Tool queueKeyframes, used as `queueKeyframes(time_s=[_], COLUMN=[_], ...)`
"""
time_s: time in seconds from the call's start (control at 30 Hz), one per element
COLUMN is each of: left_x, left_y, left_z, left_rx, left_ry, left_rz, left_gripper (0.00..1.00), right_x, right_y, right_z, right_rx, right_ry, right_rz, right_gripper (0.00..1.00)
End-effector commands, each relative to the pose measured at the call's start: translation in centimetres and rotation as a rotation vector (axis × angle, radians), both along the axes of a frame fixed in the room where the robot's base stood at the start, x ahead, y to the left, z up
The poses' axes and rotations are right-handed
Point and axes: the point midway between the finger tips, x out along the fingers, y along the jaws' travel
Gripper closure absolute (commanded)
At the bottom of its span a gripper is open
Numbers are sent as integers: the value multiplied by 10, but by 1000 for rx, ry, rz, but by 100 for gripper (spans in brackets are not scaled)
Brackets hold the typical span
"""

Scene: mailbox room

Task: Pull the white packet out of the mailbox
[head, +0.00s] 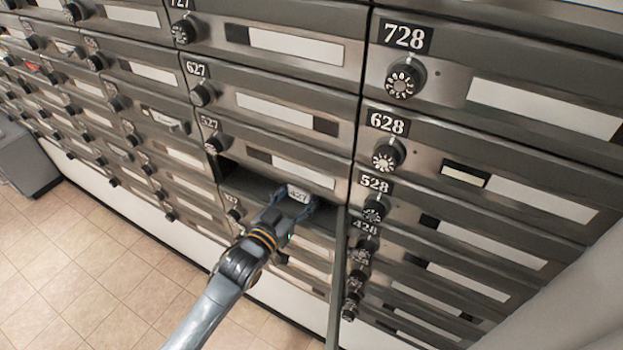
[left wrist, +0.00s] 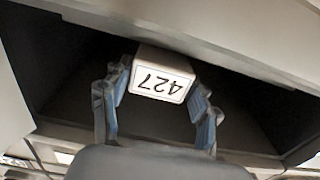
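The white packet (left wrist: 160,78) is a small box with 427 on its front face. It sits in the dark opening of a mailbox (left wrist: 65,75), near the mouth. In the head view the packet (head: 299,193) shows between the fingers of my left gripper (head: 297,200). In the left wrist view the fingers of my left gripper (left wrist: 160,90) lie along both sides of the packet, with no clear gap, so it appears gripped. The packet's back is hidden in the box. My right gripper is in neither view.
An open mailbox door (head: 336,280) hangs outward just right of my left gripper. Closed mailboxes with round dials, such as box 528 (head: 480,215), surround the opening. Tiled floor (head: 90,270) is clear at the lower left, and a grey bin-like object (head: 25,160) stands at the far left.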

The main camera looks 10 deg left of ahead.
Motion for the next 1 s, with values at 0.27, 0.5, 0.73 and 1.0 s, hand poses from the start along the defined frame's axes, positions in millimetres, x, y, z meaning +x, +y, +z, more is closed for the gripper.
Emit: queueKeyframes(time_s=[0.27, 0.5, 0.73, 1.0], left_x=[0, 0, 0, -21], left_y=[0, 0, 0, 9], left_z=[0, 2, 7, 9], left_rx=[0, -1, 0, 1], left_ry=[0, -2, -1, 2], left_rz=[0, 0, 0, 0], left_gripper=[72, 72, 72, 72], right_x=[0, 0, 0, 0], right_y=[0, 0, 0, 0], right_z=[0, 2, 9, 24], right_rx=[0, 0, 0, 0], right_ry=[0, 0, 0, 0], right_rz=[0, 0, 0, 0], right_gripper=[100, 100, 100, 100])
